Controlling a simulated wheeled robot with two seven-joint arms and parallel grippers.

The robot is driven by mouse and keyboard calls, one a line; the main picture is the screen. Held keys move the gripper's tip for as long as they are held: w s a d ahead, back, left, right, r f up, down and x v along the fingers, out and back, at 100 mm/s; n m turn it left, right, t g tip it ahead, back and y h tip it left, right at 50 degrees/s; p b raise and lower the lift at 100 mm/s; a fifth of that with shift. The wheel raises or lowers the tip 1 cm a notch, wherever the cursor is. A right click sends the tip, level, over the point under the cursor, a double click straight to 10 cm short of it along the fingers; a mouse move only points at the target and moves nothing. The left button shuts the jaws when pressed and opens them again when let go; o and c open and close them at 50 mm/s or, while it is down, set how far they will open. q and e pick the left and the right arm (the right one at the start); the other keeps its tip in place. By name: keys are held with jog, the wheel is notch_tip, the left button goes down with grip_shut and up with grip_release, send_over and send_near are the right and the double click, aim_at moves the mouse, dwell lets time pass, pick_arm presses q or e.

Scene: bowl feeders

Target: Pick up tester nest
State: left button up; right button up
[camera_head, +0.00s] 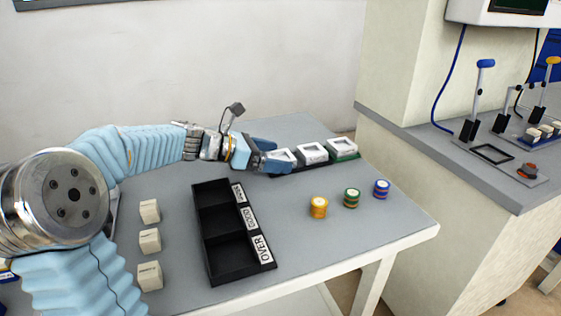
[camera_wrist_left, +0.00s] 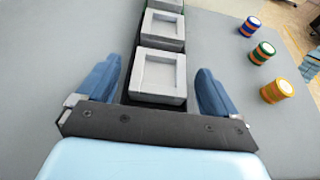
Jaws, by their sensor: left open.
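Three square pale nests with recessed middles stand in a row on a dark tray in the head view: the near one (camera_head: 283,155), the middle one (camera_head: 312,153) and the far one (camera_head: 343,149) with a green base. My left gripper (camera_head: 277,157) is at the near end of the row. In the left wrist view its blue fingers (camera_wrist_left: 158,66) stand apart on both sides of the nearest nest (camera_wrist_left: 160,76), with gaps on each side. The middle nest (camera_wrist_left: 163,28) is beyond it. The right gripper is not in view.
A black three-compartment bin (camera_head: 225,265) with labels lies in front. White blocks (camera_head: 150,241) stand left of it. Orange (camera_head: 319,208), green (camera_head: 351,198) and blue (camera_head: 381,189) striped stacks stand on the right. A counter with lever fixtures (camera_head: 493,153) is further right.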

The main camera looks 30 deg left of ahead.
pick_arm(q)
jog(key=shift+c, duration=0.4)
jog(key=c, duration=1.1)
